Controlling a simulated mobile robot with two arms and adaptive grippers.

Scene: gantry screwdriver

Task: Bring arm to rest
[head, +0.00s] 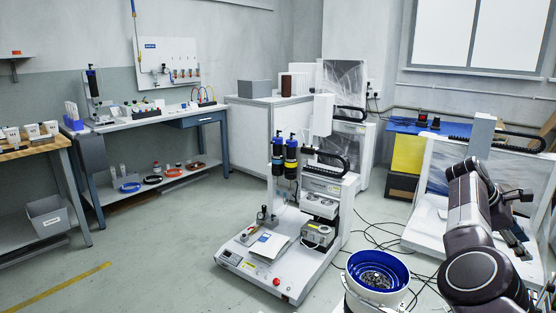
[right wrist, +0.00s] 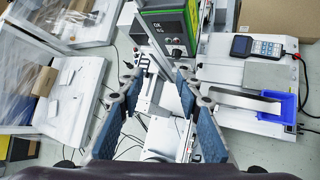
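My right arm (head: 476,240) comes in at the lower right of the head view, raised and bent in front of a white bench machine. In the right wrist view my right gripper (right wrist: 160,80) has its two blue-padded fingers spread apart, with nothing held between them. Behind and between the fingers are a green and grey device with a small display (right wrist: 172,25) and a pale machine frame. I cannot tell how far the fingers are from it. My left arm and gripper are not in view.
A gantry screwdriver machine (head: 290,225) stands mid-floor. A blue-lined round feeder bowl (head: 377,277) is left of my right arm, with loose cables behind it. The right wrist view shows a handheld meter (right wrist: 257,48) and a blue tray (right wrist: 280,108).

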